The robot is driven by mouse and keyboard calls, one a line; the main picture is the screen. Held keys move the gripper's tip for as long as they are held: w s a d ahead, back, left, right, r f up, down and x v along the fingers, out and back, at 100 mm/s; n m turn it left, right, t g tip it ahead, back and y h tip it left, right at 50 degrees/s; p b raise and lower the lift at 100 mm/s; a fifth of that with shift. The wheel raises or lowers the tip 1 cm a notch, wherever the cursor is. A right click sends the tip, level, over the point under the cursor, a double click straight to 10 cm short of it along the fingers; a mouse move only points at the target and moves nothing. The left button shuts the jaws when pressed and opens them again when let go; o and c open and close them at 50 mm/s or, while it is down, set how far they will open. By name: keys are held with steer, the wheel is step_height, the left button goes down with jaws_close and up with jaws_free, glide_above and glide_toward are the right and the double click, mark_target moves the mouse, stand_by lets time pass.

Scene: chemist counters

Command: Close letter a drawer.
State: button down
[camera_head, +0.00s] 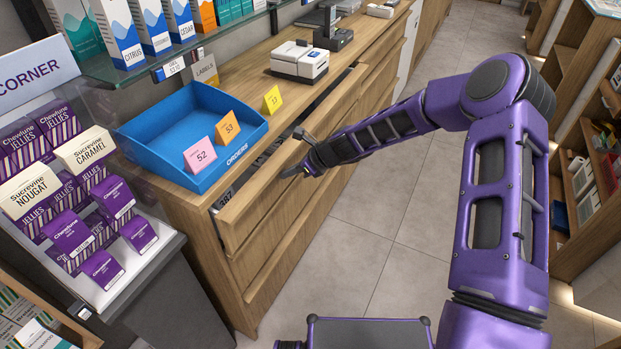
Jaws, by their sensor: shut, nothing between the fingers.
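The wooden counter (180,200) has drawers in its long front. A top drawer (247,212) at the near end stands partly open, with a narrow strip of its inside and a dark marking showing behind its front. I cannot make out a letter A on it. My gripper (290,173) is shut and empty at the top edge of this drawer's front, near its middle. I cannot tell whether it touches the wood. My purple arm reaches in from the right and hides part of the drawer fronts.
A blue tray (151,123) with numbered cards sits on the counter, with a white device (299,62) behind it. A sweets display (75,190) stands at the left. Wooden shelves (580,130) stand at the right. The tiled floor (385,215) between is clear.

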steer(key=a, duration=0.1)
steer(key=w+a, duration=0.1)
steer(key=a, duration=0.1)
steer(key=shift+w+a, duration=0.1)
steer(key=shift+w, duration=0.2)
steer(key=shift+a+r, duration=0.1)
steer(key=shift+a+r, duration=0.1)
steer(key=shift+w, duration=0.1)
